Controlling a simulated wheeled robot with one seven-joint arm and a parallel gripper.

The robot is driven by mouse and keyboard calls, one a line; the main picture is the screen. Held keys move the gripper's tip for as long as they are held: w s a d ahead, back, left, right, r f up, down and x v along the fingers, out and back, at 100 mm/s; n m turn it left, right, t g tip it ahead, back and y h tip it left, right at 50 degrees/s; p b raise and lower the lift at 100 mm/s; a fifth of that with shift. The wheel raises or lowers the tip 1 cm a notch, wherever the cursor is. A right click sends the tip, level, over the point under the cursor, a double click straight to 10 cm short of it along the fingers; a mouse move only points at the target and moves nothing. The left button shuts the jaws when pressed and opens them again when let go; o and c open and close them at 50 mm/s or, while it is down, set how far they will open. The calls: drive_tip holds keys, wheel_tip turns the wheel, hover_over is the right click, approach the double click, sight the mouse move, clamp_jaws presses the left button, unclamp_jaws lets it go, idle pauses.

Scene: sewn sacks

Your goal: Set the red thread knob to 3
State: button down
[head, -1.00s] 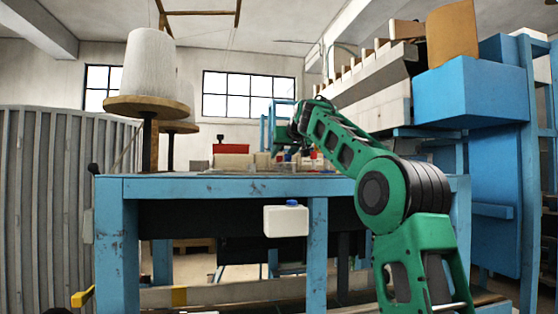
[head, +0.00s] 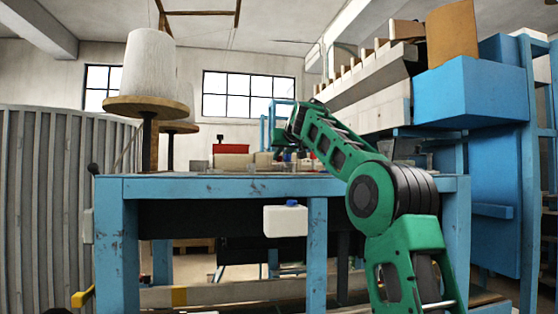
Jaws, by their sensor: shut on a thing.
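My gripper (head: 282,154) is small and far off at the back of the blue workbench (head: 250,188). It points down, low over the bench top, among small machine parts. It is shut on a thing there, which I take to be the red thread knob. The knob itself is hidden by my wrist and forearm. Its scale and the number it points to cannot be read.
A red-topped box (head: 218,148) and pale blocks (head: 233,161) stand on the bench left of my gripper. Large thread cones (head: 150,66) stand at the left. Blue shelving (head: 470,92) rises at the right.

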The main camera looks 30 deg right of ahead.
drive_tip(key=shift+w+a+m+g+h, duration=0.1)
drive_tip(key=shift+a+m+g+h, duration=0.2)
drive_tip(key=shift+m+h, duration=0.45)
drive_tip(key=shift+w+a+m+g+h, duration=0.1)
drive_tip(key=shift+a+m+g+h, duration=0.15)
drive_tip(key=shift+m+h, duration=0.5)
drive_tip(key=c, duration=1.6)
unclamp_jaws()
drive_tip(key=shift+d, duration=0.1)
drive_tip(key=shift+s, duration=0.1)
drive_tip(key=shift+s, duration=0.1)
drive_tip(key=v, duration=1)
drive_tip(key=shift+a, duration=0.3)
